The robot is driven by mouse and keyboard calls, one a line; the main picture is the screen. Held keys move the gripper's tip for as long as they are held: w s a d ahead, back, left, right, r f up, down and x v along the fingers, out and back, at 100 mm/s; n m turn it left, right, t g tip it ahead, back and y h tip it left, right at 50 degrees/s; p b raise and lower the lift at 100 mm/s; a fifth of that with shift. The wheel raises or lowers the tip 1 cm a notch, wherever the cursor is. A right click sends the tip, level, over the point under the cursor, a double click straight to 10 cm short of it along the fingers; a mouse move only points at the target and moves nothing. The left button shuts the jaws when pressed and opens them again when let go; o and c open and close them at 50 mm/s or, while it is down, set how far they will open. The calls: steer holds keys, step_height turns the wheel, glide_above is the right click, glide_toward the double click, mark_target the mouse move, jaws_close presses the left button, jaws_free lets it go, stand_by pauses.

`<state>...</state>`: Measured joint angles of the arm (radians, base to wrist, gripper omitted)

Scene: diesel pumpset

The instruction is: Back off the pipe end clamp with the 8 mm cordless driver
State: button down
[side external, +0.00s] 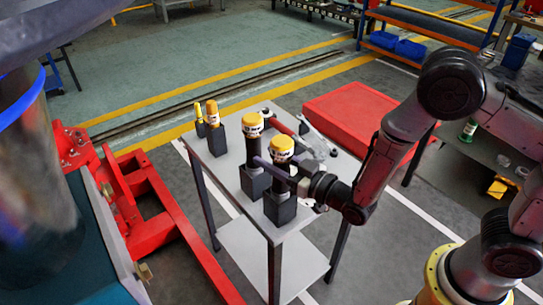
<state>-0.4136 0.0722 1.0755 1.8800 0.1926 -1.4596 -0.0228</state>
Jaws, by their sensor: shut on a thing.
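Two cordless drivers with yellow tops and dark bodies stand upright in dark block holders on a small grey table (228,180). My gripper (276,171) is at the nearer driver (281,148), with its fingers shut on the body just below the yellow top. This driver is upright, its lower end at or in its holder (280,208). The other driver (253,125) stands just behind and to the left, close to my fingertips. Size marks cannot be read, so I cannot tell which is the 8 mm one. I cannot make out the pipe end clamp.
Two yellow-handled tools (212,111) stand in holders at the table's far left. A red-handled tool (283,124) and a grey one lie at the back. A red frame (150,200) with large machinery fills the left. A red box (355,110) stands behind the table.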

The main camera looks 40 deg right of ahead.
steer(key=shift+c, duration=1.3)
jaws_free()
steer(key=shift+f, duration=0.1)
steer(key=v, duration=1.3)
steer(key=shift+s, duration=0.4)
